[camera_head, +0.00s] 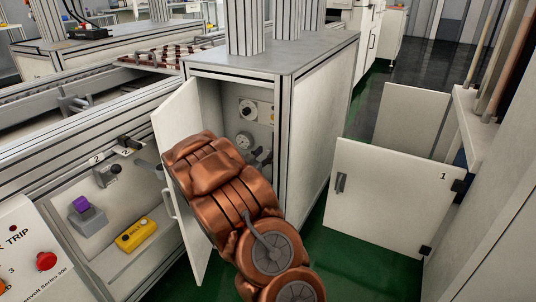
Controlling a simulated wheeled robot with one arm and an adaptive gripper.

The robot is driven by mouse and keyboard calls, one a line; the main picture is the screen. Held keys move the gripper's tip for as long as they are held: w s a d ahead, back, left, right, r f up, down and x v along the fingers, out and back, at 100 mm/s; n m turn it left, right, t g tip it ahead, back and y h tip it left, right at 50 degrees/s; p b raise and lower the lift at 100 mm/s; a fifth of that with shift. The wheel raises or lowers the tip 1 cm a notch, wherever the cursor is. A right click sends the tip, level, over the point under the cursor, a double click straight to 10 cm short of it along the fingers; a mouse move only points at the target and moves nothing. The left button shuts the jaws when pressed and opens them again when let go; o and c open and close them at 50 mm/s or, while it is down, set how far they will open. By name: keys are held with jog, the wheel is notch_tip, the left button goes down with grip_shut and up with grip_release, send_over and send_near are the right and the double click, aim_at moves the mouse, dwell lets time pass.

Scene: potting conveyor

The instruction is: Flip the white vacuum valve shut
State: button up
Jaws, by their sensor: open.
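An open grey cabinet (318,110) stands in the middle, and its white door (176,112) is swung out to the left. On its inner back wall are a round dial-like fitting (247,110) and, lower, a pale round fitting (244,141). I cannot tell whether either is the white vacuum valve, or how a valve lever stands. My copper arm reaches into the opening and covers its lower part. A small dark part that seems to be my gripper (261,156) shows beside the arm, just below and right of the pale fitting. It is open; its fingertips are mostly hidden and contact cannot be judged.
A conveyor frame (100,95) runs along the left, with a purple-topped box (84,212) and a yellow box (136,235) below. Another open door marked 1 (385,200) stands at the right. Green floor (345,270) shows between cabinet and door.

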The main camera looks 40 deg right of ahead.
jog(key=shift+b+x, duration=0.3)
jog(key=shift+x, duration=1)
grip_shut()
